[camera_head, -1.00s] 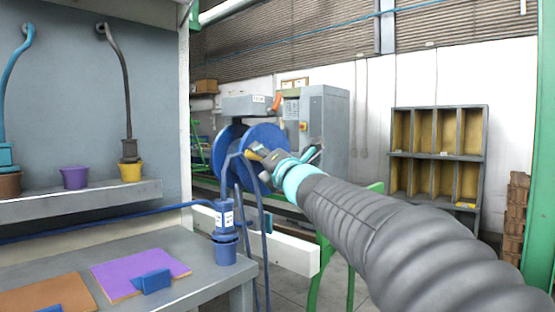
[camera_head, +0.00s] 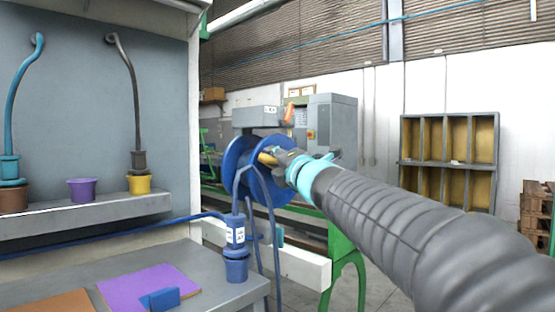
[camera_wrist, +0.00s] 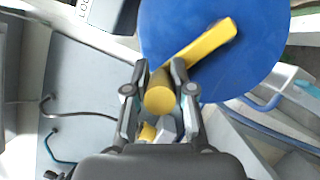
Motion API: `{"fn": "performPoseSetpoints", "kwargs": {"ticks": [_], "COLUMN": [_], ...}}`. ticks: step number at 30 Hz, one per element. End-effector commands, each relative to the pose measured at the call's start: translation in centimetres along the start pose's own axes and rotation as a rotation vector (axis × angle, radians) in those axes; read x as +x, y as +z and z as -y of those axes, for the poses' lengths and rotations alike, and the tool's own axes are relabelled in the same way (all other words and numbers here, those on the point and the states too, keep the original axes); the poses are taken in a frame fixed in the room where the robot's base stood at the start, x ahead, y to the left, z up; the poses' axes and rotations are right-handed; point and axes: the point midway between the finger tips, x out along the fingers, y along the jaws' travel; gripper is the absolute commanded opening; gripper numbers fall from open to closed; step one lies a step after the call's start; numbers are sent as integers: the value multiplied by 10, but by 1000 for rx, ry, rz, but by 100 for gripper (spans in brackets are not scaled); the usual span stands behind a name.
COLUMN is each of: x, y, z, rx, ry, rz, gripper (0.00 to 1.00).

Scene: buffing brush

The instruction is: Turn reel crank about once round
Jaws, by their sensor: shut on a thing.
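The blue reel (camera_head: 240,160) stands beyond the table's end, with blue hose hanging from it. In the wrist view its round blue face (camera_wrist: 265,60) fills the upper right. A yellow crank arm (camera_wrist: 205,42) runs across that face from upper right to lower left. The yellow crank handle (camera_wrist: 159,95) lies between my gripper's fingers (camera_wrist: 160,100), which are shut on it. In the head view my gripper (camera_head: 275,158) is at the reel's front face, and a bit of yellow crank (camera_head: 266,158) shows there. My arm hides part of the reel's right side.
A grey table (camera_head: 215,262) with a purple board (camera_head: 125,287) and a blue connector on a cup (camera_head: 236,262) is at left. A white beam (camera_head: 300,268) runs below the reel. A grey machine (camera_head: 333,120) and a shelf rack (camera_head: 450,125) stand behind.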

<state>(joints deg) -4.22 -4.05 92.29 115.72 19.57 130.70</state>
Motion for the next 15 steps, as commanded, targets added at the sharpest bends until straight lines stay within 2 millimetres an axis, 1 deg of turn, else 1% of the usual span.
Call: {"fn": "performPoseSetpoints", "kwargs": {"ticks": [1, 3, 4, 5, 6, 7, 15], "x": [0, 0, 0, 0, 0, -1, -1], "y": [-1, -1, -1, -1, 0, 0, 2], "z": [-4, -4, -4, -4, -4, -3, 0], "rx": [0, -1, -1, -1, -1, -1, -1], "ry": [8, 8, 8, 8, 8, 7, 1], "rz": [-3, -3, -3, -3, -3, -2, 2], "gripper": [0, 0, 26, 34, 44, 50, 50]}}
